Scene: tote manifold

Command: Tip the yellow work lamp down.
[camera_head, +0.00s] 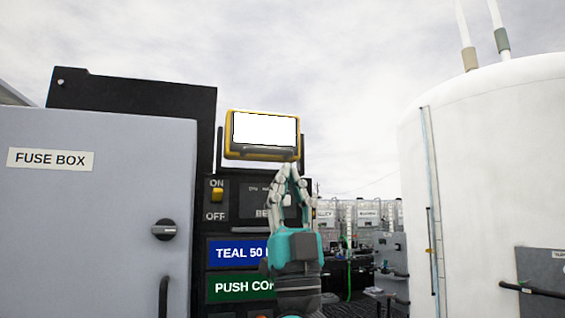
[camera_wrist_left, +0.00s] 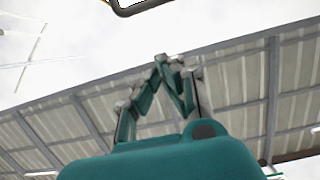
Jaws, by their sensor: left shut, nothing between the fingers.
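The yellow work lamp (camera_head: 233,152) stands on top of the dark panel between two dark bracket arms, its bright white face toward me. My left gripper (camera_head: 289,168) points up, its fingers together and empty, just below the lamp's lower right corner. I cannot tell whether the fingertips touch the lamp. In the left wrist view the gripper's fingers (camera_wrist_left: 168,60) meet at their tips. A dark-edged corner of something shows at the top of that view; I cannot be sure it is the lamp. My right gripper is not in view.
A grey fuse box (camera_head: 95,220) with a knob stands left. The dark panel carries a yellow ON/OFF switch (camera_head: 217,195), a blue label (camera_head: 235,253) and a green label (camera_head: 235,288). A white tank (camera_head: 480,160) stands right. Open air lies right of the lamp.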

